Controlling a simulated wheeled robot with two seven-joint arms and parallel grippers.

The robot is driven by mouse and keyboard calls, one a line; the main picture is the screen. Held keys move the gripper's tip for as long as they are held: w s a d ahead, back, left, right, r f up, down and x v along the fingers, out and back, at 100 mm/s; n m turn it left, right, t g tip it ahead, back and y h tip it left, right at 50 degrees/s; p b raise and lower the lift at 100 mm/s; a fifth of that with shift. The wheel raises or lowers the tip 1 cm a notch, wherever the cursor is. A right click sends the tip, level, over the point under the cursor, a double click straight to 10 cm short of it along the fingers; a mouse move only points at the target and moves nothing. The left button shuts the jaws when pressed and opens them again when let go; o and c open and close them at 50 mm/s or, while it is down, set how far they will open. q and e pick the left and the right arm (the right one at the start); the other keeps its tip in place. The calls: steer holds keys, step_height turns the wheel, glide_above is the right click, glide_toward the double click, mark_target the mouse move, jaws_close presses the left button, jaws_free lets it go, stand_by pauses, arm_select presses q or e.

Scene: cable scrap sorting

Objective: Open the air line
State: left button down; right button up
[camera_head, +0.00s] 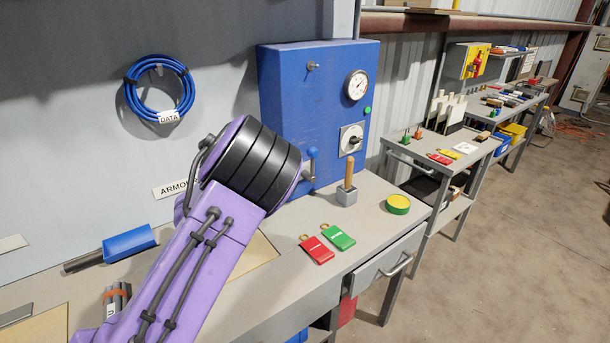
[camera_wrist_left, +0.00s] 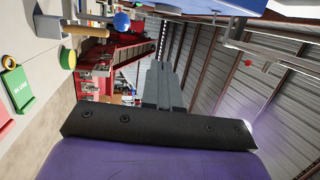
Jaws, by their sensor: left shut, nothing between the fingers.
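The blue cabinet (camera_head: 285,75) stands at the back of the bench, with a round gauge (camera_head: 357,85) and a dial switch (camera_head: 351,139) on its front. A lever with a blue ball end (camera_head: 312,153) is low on the front; my purple left arm partly covers that area. In the left wrist view a blue ball (camera_wrist_left: 121,21) shows to the upper left of my left gripper (camera_wrist_left: 160,70), apart from it in the picture. The fingers are together and empty. In the head view the left fingers are hidden behind the arm. My right gripper is in no view.
On the bench are a wooden-handled stamp (camera_head: 347,190), a round yellow-green tin (camera_head: 397,204), a red tag (camera_head: 317,250) and a green tag (camera_head: 338,237). A blue cable coil (camera_head: 128,95) hangs on the wall.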

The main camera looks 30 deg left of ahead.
arm_select(q)
step_height(320, 180, down, 9)
steer(key=w+b, duration=0.1)
steer(key=b, duration=0.5)
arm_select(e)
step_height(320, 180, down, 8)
arm_select(q)
steer(key=r+p+x, duration=0.1)
steer(key=p+x, duration=0.4)
steer(key=x, duration=0.9)
steer(key=shift+p, duration=0.3)
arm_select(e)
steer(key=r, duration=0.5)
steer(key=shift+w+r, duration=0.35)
arm_select(q)
steer(key=shift+s+d, duration=0.1)
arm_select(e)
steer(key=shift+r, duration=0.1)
